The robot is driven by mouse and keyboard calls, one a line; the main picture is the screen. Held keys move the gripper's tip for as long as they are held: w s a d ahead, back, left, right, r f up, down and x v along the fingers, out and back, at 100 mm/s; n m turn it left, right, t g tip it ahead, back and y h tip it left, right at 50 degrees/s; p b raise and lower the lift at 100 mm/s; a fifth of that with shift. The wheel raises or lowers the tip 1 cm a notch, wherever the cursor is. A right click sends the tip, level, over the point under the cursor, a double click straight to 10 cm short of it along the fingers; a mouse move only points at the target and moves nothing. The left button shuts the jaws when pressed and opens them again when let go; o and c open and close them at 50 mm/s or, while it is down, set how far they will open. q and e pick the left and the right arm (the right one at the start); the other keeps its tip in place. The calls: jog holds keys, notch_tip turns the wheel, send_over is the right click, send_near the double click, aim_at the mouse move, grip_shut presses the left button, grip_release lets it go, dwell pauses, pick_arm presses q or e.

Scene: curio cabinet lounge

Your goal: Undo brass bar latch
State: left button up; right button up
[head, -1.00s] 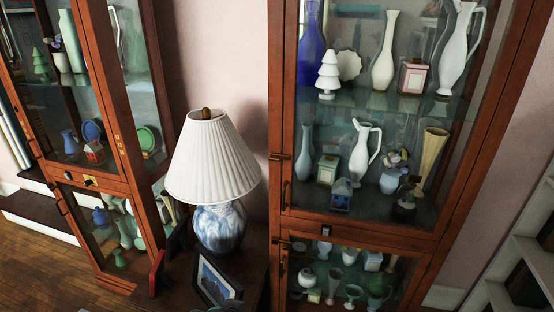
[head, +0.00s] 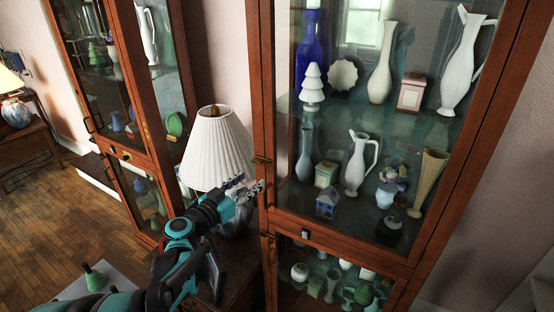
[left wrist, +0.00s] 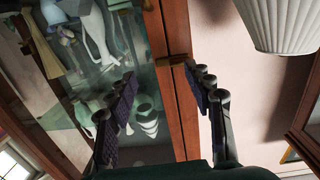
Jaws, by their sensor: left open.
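A brass bar latch (head: 262,159) lies across the left edge of the upper glass door on the right cabinet (head: 395,249). A second brass latch (head: 268,236) sits lower, at the lower door. My left gripper (head: 250,189) is open and empty, just below the upper latch and beside the cabinet's left frame. In the left wrist view the open fingers (left wrist: 160,74) spread on either side of the wooden frame, with a brass latch (left wrist: 172,61) beyond the tips. They appear apart from it. My right gripper is not in view.
A lamp with a pleated white shade (head: 217,150) stands close behind my left gripper. A framed picture (head: 215,277) stands below it on a dark table. Vases and ornaments fill the cabinet behind glass. Another cabinet (head: 128,152) stands at the left.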

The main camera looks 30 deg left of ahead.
aim_at(255, 162)
pick_arm(q)
jog(key=w+a+t+b, duration=0.1)
jog(key=w+a, duration=0.1)
jog(key=w, duration=0.6)
jog(key=shift+r+b, duration=0.35)
jog(key=shift+r, duration=0.05)
jog(key=shift+s+a+r+y, duration=0.1)
jog(key=shift+s+a+y, duration=0.05)
jog(key=shift+a+y, duration=0.25)
jog(key=shift+c, duration=0.3)
jog(key=shift+d, duration=0.15)
jog(key=c, duration=1)
jog(key=shift+s+d, duration=0.1)
jog(key=shift+d, duration=0.05)
jog(key=shift+c, duration=0.5)
